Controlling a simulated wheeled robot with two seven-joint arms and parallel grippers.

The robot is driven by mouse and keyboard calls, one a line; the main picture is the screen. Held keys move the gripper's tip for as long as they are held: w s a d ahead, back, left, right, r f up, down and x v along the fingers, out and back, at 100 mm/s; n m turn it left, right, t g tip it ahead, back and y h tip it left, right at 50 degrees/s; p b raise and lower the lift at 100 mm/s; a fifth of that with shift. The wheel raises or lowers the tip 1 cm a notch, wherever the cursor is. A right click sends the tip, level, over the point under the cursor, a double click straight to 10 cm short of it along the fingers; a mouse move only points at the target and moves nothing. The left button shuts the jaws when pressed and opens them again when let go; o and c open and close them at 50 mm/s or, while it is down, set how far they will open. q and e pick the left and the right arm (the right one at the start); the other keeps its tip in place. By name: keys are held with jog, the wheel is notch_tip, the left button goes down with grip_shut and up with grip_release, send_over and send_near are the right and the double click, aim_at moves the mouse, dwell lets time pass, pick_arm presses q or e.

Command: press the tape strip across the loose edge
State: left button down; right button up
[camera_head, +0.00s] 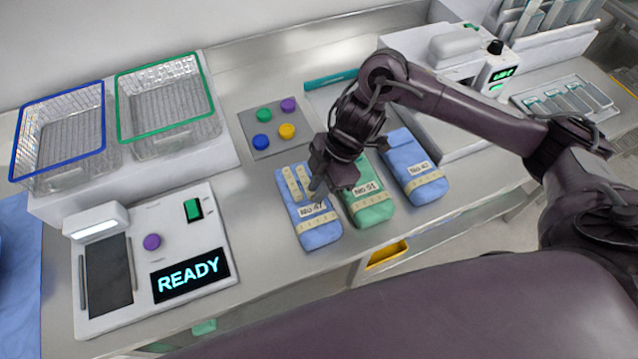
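A blue wrapped pack labelled "No 47" (321,236) lies on the steel counter. Two short pale tape strips (290,184) run lengthwise on its upper part, and a pale banded strip (318,222) crosses it below the label. My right gripper (317,188) points down at this pack, at its right side by the strips. Its fingers hide part of the pack, and I cannot tell whether they touch it or are open. A green pack "No 51" (374,213) and another blue pack (407,156) lie to the right, partly behind my arm. My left gripper is out of view.
A grey plate with coloured buttons (262,153) lies behind the packs. Wire baskets with blue (62,147) and green (165,105) rims stand at the left. A device reading "READY" (150,265) is at front left. A teal rod (330,80) lies at the back.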

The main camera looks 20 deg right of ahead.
jog(key=shift+o, duration=1)
